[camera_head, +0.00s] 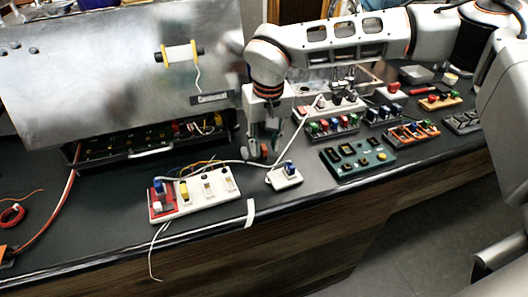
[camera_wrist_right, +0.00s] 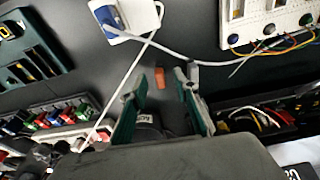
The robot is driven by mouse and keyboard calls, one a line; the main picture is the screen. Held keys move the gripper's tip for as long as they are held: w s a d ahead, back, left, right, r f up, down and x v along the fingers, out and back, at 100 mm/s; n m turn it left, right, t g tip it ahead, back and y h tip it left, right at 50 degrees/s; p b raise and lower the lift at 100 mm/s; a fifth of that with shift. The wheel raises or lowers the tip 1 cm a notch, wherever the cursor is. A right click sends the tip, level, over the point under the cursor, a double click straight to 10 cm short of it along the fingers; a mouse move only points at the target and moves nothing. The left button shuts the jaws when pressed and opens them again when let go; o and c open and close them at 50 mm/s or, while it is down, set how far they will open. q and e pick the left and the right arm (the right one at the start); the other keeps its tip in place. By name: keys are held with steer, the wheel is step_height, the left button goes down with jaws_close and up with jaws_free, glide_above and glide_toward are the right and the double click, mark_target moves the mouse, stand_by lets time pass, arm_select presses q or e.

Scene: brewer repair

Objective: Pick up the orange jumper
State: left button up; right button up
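The orange jumper (camera_wrist_right: 160,77) is a small orange block on the dark bench top in the right wrist view. It shows between the two fingertips of my right gripper (camera_wrist_right: 160,83), which is open with green-edged fingers on either side of it. How far the tips are above the jumper is hard to tell. In the head view my right gripper (camera_head: 262,152) points down at the bench, between the metal-cased brewer (camera_head: 110,70) and the small white switch module (camera_head: 285,178). My left gripper is not in view.
A white terminal board (camera_head: 205,195) with a red section lies in front of the brewer. A white cable (camera_head: 292,145) runs close beside the gripper to the switch module. A green board (camera_head: 357,156) and several small component racks (camera_head: 413,132) stand to the right.

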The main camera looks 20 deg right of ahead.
steer(key=shift+f, duration=0.2)
jaws_close()
steer(key=shift+r, duration=0.1)
